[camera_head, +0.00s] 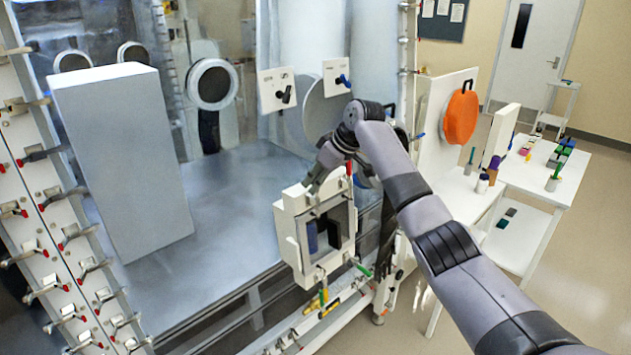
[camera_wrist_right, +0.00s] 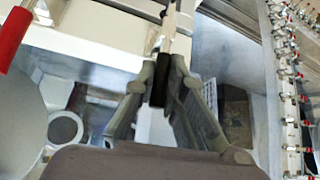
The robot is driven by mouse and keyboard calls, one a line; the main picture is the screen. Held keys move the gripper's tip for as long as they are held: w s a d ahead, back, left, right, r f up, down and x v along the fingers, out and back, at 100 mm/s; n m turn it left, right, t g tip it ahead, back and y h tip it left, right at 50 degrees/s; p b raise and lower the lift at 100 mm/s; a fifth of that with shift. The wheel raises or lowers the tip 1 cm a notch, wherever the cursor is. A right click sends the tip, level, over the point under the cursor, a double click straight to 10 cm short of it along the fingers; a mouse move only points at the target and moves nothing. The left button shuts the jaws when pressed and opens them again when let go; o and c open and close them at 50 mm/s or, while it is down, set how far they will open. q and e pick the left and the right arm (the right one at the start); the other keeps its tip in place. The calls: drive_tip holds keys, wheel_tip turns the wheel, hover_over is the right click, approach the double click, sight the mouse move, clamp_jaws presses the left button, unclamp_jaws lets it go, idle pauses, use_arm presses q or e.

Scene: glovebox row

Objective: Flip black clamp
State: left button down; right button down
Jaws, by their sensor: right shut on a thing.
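My right gripper (camera_head: 318,180) reaches down to the top of a white box-like frame with a window (camera_head: 289,222). In the right wrist view my right gripper (camera_wrist_right: 166,72) has its fingers closed around the black handle of the black clamp (camera_wrist_right: 158,85). A thin bar runs up from this handle toward the top of the picture. In the head view the gripper and arm largely hide the held clamp. A red handle (camera_head: 349,168) stands beside the gripper, and a red handle (camera_wrist_right: 12,38) also shows at the wrist view's upper left. My left gripper is not in view.
Panels behind carry another black handle (camera_head: 285,96) and a blue one (camera_head: 343,80). A tall grey block (camera_head: 125,150) stands left. Red-tipped clamps line the left edge. Green and yellow handles hang below the frame. An orange disc (camera_head: 461,118) and a white table (camera_head: 530,178) are right.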

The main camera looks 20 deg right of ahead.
drive_tip(key=c, duration=1.6)
unclamp_jaws()
drive_tip(key=shift+w, duration=0.1)
drive_tip(key=shift+c, duration=0.2)
drive_tip(key=shift+r, duration=0.1)
drive_tip(key=v, duration=1.2)
